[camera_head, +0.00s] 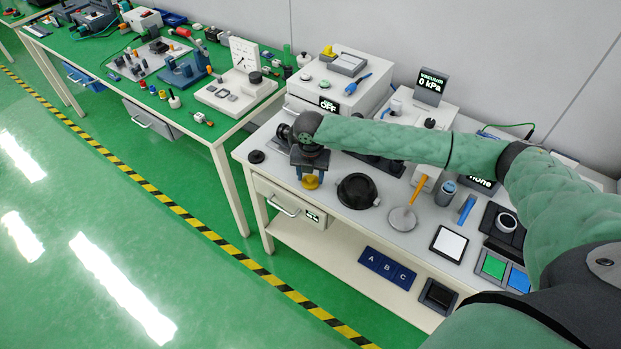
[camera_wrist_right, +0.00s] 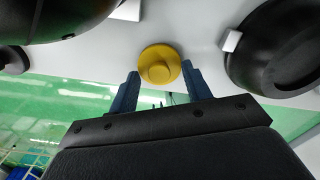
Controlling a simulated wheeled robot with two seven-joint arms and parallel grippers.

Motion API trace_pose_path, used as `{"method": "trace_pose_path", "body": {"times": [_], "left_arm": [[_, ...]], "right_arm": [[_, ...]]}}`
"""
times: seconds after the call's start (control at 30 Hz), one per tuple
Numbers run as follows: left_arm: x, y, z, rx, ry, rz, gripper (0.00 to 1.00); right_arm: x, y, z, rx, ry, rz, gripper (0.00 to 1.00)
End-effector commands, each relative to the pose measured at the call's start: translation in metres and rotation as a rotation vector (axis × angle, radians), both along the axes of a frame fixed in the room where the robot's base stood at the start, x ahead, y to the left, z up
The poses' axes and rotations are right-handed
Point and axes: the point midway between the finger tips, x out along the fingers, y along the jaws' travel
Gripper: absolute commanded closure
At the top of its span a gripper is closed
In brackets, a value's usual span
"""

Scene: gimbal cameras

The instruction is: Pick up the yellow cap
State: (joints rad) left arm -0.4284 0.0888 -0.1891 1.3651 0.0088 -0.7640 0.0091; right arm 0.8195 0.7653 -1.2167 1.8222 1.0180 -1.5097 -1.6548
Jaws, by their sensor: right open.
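The yellow cap (camera_head: 311,182) lies near the front left edge of the white workbench in the head view. It is a round disc with a raised knob, and in the right wrist view the yellow cap (camera_wrist_right: 159,66) shows just beyond the fingertips. My right gripper (camera_head: 310,176) is right above the cap and partly hides it. In the right wrist view the two blue fingers of my right gripper (camera_wrist_right: 161,75) are apart, one towards each side of the cap. Nothing is held between them. My left gripper is not in view.
A black round dish (camera_head: 357,191) stands close to the right of the cap. A small black disc (camera_head: 256,157) lies to its left. The bench front edge is close to the cap.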

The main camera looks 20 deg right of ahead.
Motion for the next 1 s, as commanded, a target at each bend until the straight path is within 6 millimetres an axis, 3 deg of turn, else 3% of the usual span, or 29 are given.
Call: {"method": "trace_pose_path", "body": {"times": [0.2, 0.47, 1.0], "left_arm": [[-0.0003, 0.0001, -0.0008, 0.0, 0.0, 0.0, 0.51], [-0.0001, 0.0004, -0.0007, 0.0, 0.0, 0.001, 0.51], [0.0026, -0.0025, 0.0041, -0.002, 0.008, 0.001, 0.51]], "right_arm": [[0.0, 0.0, -0.0008, 0.0, 0.0, 0.0, 0.51], [0.0001, 0.0, -0.0005, 0.0, 0.0, 0.0, 0.99], [0.0007, 0.0002, 0.0087, 0.002, -0.003, 0.001, 0.99]]}}
